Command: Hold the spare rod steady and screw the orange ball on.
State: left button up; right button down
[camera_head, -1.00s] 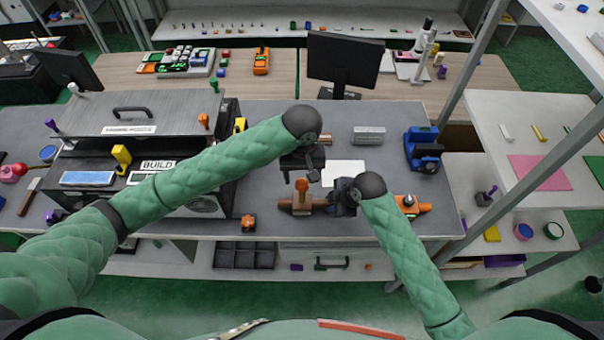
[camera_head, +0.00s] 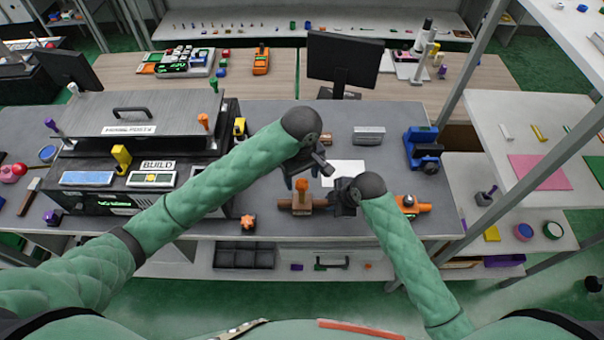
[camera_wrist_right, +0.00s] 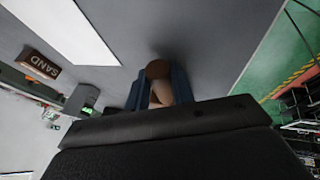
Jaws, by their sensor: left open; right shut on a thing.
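A brown rod (camera_head: 290,203) lies level near the bench's front edge. My right gripper (camera_head: 345,196) is shut on its right end; in the right wrist view the brown rod (camera_wrist_right: 158,72) shows between the two blue fingers. An upright orange piece (camera_head: 302,185) stands at the brown rod; it is too small to tell whether it is the ball or how it is joined. My left gripper (camera_head: 306,175) is open just above this piece, its fingers close around or beside it. A separate orange knob-like piece (camera_head: 248,221) sits at the bench's front edge to the left.
A machine marked BUILD (camera_head: 160,178) stands to the left. A blue device (camera_head: 422,148) and a grey block (camera_head: 368,135) stand to the right. An orange tool (camera_head: 412,205) lies just right of my right gripper. A white sheet (camera_head: 344,172) lies behind the grippers.

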pick_arm(q)
jog(key=shift+f, duration=1.3)
jog(key=c, duration=1.2)
jog(key=m, duration=0.5)
jog(key=shift+m, duration=0.3)
jog(key=shift+c, duration=0.2)
jog(key=m, duration=1.7)
jog(key=o, duration=1.2)
